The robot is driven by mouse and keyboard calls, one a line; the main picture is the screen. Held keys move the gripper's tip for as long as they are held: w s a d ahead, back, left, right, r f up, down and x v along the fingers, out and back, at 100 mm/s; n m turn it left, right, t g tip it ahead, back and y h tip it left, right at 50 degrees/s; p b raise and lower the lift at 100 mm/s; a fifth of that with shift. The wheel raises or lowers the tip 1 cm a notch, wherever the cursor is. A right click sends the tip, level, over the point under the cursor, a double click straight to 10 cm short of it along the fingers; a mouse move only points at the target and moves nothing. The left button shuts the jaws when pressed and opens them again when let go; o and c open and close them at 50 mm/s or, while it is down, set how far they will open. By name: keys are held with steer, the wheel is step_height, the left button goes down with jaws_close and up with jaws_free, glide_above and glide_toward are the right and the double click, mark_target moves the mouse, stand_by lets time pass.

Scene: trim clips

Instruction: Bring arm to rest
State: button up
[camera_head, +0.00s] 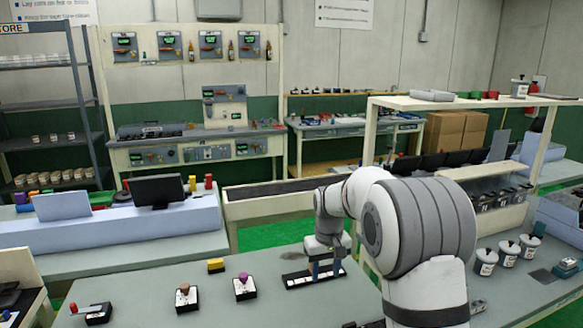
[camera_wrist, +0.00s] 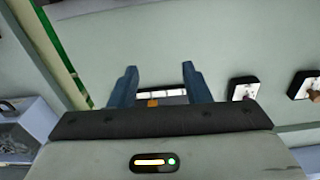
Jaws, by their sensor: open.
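My white and grey arm reaches over the green-grey worktable (camera_head: 215,305) from the right. My gripper (camera_head: 327,268) points down over a dark strip with white markings (camera_head: 298,280) on the table. In the wrist view the two blue fingers of my gripper (camera_wrist: 160,72) stand apart with a gap between them. The strip (camera_wrist: 175,92) shows beyond and between them, with a small orange piece (camera_wrist: 152,103) at its left. The gripper hides part of the strip. I cannot tell how high the fingertips are above it. I see nothing held.
Left of the strip stand a block with a purple knob (camera_head: 244,287), a block with a brown knob (camera_head: 186,297) and a yellow block (camera_head: 216,265). A red-handled device (camera_head: 97,313) is farther left. White lidded pots (camera_head: 486,262) stand at right. A shelf (camera_head: 460,102) rises behind my arm.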

steer(key=s+d+r, duration=0.3)
steer(key=s+r, duration=0.3)
steer(key=s, duration=0.2)
steer(key=s+d+r+m+t, duration=0.1)
steer(key=s+d+m+t, duration=0.1)
steer(key=s, duration=2.1)
steer(key=shift+s+d+m+t, duration=0.3)
steer(key=shift+d+m+t, duration=0.15)
steer(key=shift+d, duration=0.2)
stand_by(0.8)
steer(key=shift+c, duration=0.8)
